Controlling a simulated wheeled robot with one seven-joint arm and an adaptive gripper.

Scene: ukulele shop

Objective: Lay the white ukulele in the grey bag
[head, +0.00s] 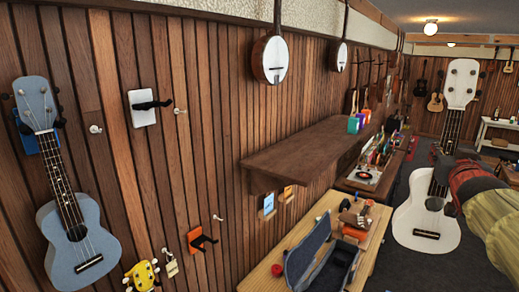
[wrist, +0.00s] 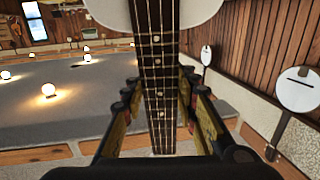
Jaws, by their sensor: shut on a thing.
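The white ukulele (head: 427,225) hangs upright in the air at the right of the head view, headstock up and body down. My gripper (head: 442,178) is shut on its neck from the right. In the wrist view the fretted neck (wrist: 157,65) runs between the two fingers of my gripper (wrist: 157,100), and part of the white body shows at the top edge. The grey bag (head: 308,246) lies open on a wooden table at the bottom centre, left of the ukulele and apart from it. Its lower end is cut off by the frame.
The wooden table (head: 268,270) also bears small items behind the bag. A brown wall shelf (head: 300,152) juts out above and behind it. A blue ukulele (head: 75,225) hangs on the left wall, and banjos (head: 270,60) hang higher up. Dark floor lies around the white ukulele.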

